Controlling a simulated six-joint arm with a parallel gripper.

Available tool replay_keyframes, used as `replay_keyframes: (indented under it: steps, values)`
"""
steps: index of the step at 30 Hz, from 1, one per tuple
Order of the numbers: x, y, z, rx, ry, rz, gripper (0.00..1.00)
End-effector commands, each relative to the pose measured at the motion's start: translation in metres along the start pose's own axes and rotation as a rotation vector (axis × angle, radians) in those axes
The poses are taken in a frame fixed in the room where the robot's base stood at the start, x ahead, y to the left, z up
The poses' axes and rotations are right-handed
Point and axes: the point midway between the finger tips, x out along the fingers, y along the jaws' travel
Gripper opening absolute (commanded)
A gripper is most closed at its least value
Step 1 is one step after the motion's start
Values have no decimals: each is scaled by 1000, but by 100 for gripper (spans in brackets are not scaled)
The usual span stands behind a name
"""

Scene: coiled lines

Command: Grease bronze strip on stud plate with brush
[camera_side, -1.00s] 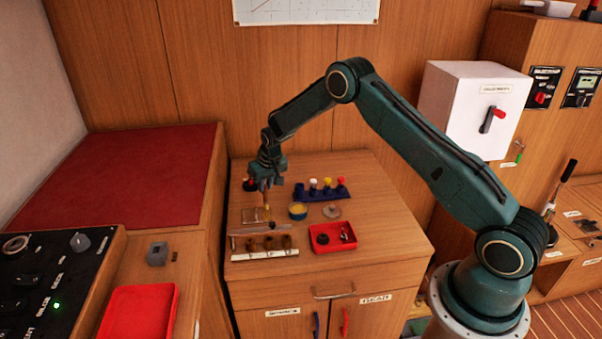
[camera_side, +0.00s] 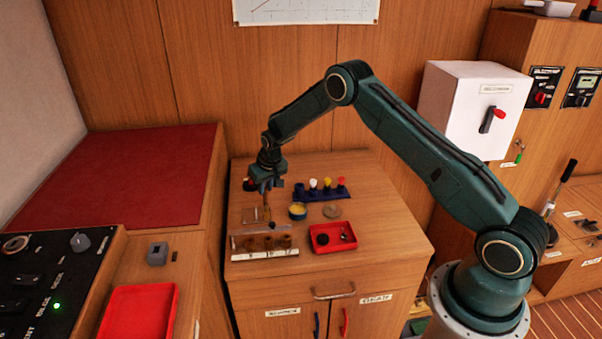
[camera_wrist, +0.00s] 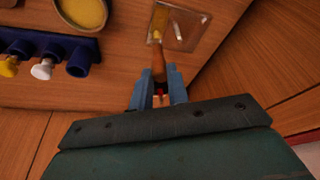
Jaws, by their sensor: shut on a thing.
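My gripper (camera_side: 266,186) is shut on the wooden handle of the brush (camera_wrist: 158,62), which points down from the jaws; it also shows in the wrist view (camera_wrist: 158,88). The small stud plate (camera_wrist: 192,32) lies flat on the cabinet top beneath the brush and shows in the side view (camera_side: 249,216). A yellowish bronze strip (camera_wrist: 159,17) is at its left in the wrist view. The brush's yellow tip is at the strip's near end; I cannot tell if it touches. An open round pot of yellow grease (camera_side: 298,211) stands right of the brush.
A blue rack (camera_side: 325,194) with coloured-topped items stands behind the pot. A round lid (camera_side: 332,211) lies right of it. A red tray (camera_side: 320,246) and a pale rack of brown cups (camera_side: 265,255) are in front. The cabinet top's right side is clear.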

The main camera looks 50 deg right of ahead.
Motion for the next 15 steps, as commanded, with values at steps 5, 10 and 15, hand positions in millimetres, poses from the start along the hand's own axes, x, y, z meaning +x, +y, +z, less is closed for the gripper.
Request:
replay_keyframes:
  steps: [5,10,15]
  values:
    - [2,0,0,0,0,0,0]
    - [4,0,1,0,1,0,0]
    - [3,0,1,0,1,0,0]
